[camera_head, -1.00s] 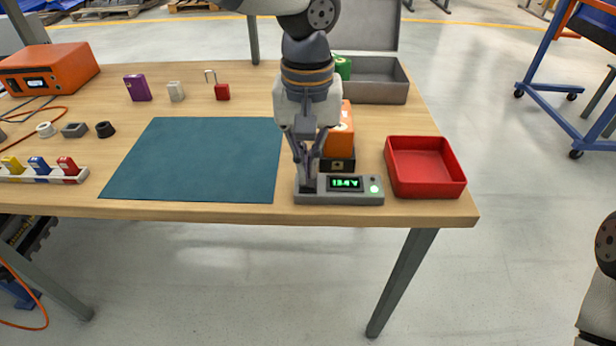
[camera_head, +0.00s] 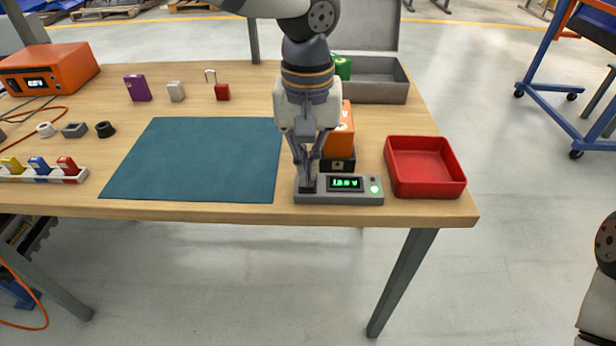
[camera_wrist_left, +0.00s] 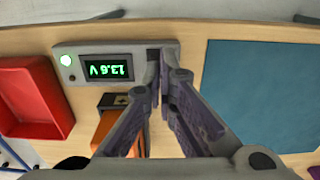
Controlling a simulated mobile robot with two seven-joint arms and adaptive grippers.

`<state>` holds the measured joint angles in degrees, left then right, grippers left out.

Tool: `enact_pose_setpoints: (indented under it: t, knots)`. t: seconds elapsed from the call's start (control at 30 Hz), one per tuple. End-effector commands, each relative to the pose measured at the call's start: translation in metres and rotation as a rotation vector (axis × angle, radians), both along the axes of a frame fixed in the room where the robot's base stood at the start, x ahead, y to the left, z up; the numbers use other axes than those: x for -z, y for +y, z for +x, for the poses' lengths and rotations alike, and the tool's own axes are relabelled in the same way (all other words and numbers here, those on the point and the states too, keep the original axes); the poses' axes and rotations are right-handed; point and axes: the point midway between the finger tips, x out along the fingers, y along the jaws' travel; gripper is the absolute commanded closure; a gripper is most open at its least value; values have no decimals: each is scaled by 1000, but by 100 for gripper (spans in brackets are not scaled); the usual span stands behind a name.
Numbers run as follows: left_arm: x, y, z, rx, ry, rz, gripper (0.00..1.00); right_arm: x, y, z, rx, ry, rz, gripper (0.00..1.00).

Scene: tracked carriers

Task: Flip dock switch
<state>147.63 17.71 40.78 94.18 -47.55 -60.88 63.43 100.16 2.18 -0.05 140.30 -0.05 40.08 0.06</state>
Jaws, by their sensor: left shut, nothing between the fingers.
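The dock (camera_head: 338,196) is a grey block at the table's front edge with a lit green display (camera_head: 345,184) and a glowing green light (camera_head: 374,190). My left gripper (camera_head: 308,186) points down, fingers shut and empty, at the dock's left end. In the left wrist view its fingertips (camera_wrist_left: 162,68) cover the dark spot where a switch may sit, so the switch is hidden and contact cannot be told.
An orange battery (camera_head: 342,138) stands right behind the dock. A red tray (camera_head: 394,176) lies to its right and a teal mat (camera_head: 200,160) to its left. A grey open case (camera_head: 375,92) stands behind. The mat is bare.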

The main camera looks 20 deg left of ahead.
Motion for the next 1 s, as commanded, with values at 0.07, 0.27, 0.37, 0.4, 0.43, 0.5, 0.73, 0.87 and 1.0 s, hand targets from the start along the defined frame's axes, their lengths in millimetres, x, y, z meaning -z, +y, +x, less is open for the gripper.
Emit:
enact_pose_setpoints:
  t: [0.07,0.27,0.37,0.4,0.43,0.5,0.73,0.87,1.0]
  knots:
    - [2,0,0,0,0,0,100,0,0,0,0,0,0,35]
    - [5,0,0,0,1,1,100,0,0,0,0,0,0,35]
    - [6,0,0,1,1,1,100,0,0,0,0,1,0,35]
    - [7,0,0,1,1,1,100,0,0,0,0,1,0,35]
    - [7,0,0,1,1,1,100,0,0,0,0,1,0,35]
    - [8,0,0,1,1,1,100,0,0,0,0,1,0,35]
    - [12,0,0,1,0,0,100,0,0,0,0,1,0,35]
    - [14,0,0,0,0,0,100,0,0,0,0,1,0,35]
    - [16,0,0,0,1,1,100,0,0,0,0,2,0,35]
